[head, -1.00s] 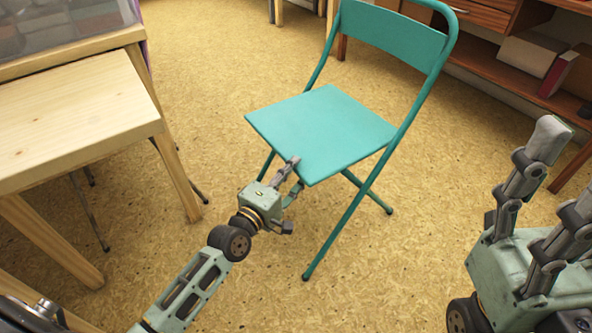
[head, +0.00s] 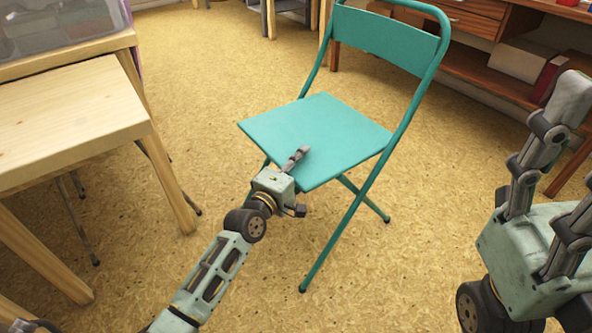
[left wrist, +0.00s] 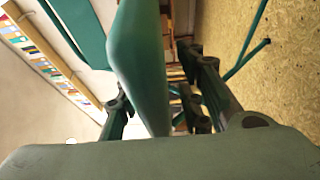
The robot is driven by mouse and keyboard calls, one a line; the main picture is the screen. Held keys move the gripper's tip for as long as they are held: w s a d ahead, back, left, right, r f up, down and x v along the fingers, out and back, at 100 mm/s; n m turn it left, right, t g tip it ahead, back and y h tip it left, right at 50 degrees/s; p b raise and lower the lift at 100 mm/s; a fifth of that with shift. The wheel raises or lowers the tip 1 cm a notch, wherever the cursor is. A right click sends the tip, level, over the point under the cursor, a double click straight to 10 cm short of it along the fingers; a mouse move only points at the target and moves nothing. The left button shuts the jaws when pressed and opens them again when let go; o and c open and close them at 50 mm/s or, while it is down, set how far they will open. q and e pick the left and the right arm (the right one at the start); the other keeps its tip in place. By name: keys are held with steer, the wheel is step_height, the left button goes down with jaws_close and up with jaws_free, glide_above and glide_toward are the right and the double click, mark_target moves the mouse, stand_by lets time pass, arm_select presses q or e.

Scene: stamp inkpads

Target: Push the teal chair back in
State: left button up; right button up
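The teal chair (head: 310,130) stands unfolded on the floor, its backrest at the far right side and its seat front turned toward the table and me. It stands well apart from the wooden table (head: 65,115) at left. My left gripper (head: 296,166) is at the near edge of the seat, one finger over its top; the lower finger is hidden in the head view. In the left wrist view the teal seat edge (left wrist: 142,65) lies between the spread fingers, with a gap on the right side. My right gripper (head: 566,150) is raised, open and empty, at the right edge.
A wooden shelf unit (head: 500,65) with boxes is behind the chair at the right. The speckled yellow floor (head: 205,105) is bare between the table and the chair.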

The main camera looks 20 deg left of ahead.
arm_select(q)
jaws_close()
stand_by(0.4)
stand_by(0.4)
